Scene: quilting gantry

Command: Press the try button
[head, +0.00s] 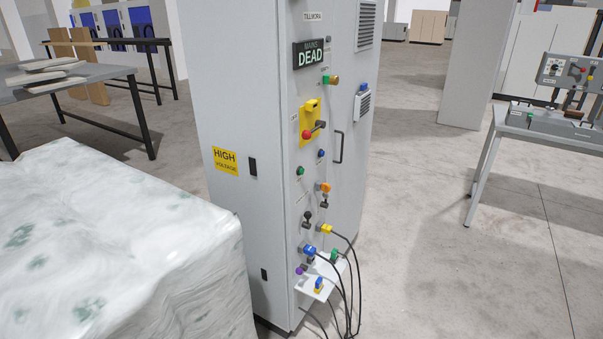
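A tall grey electrical cabinet (233,90) stands in the middle of the head view, its narrow control face turned to the right. A small green button (300,171) and a small blue button (321,153) sit mid-height on that face. Their labels are too small to read, so I cannot tell which control is the try button. Above them is a yellow plate (311,108) with a red-ended handle. My gripper is not in view.
Coloured plugs with black cables (348,270) hang low on the cabinet, above a small white shelf (322,277). A wrapped pallet load (120,250) fills the lower left. A workbench (75,75) stands behind it. A machine table (545,125) is at right. Floor right of the cabinet is clear.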

